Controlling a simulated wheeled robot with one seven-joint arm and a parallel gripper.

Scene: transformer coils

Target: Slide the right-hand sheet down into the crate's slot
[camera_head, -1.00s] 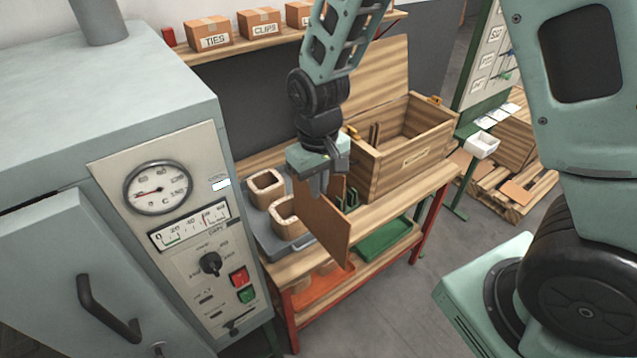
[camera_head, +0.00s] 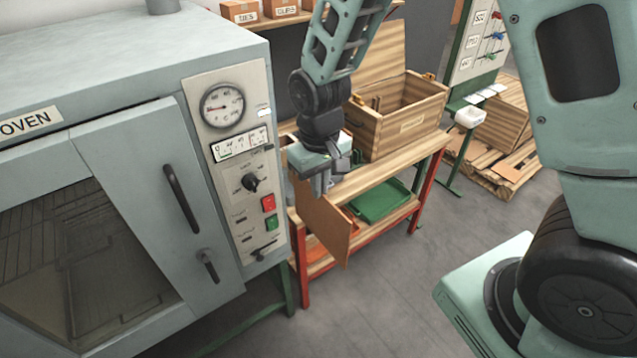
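My gripper (camera_head: 321,182) points down and is shut on the top edge of a thin brown sheet (camera_head: 325,228). The sheet hangs upright in front of the workbench, to the lower left of the crate and apart from it. The wooden crate (camera_head: 412,126) stands on the bench with its lid open at the back. Upright slot pieces (camera_head: 376,103) show inside its left end. The crate's floor and the slot's lower part are hidden by its front wall. No second sheet can be made out.
The wooden workbench (camera_head: 392,172) has red legs and a green tray (camera_head: 378,200) on its lower shelf. A large oven (camera_head: 150,160) stands close on the left. A pallet (camera_head: 508,160) lies at the back right. Grey floor is clear in front of the bench.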

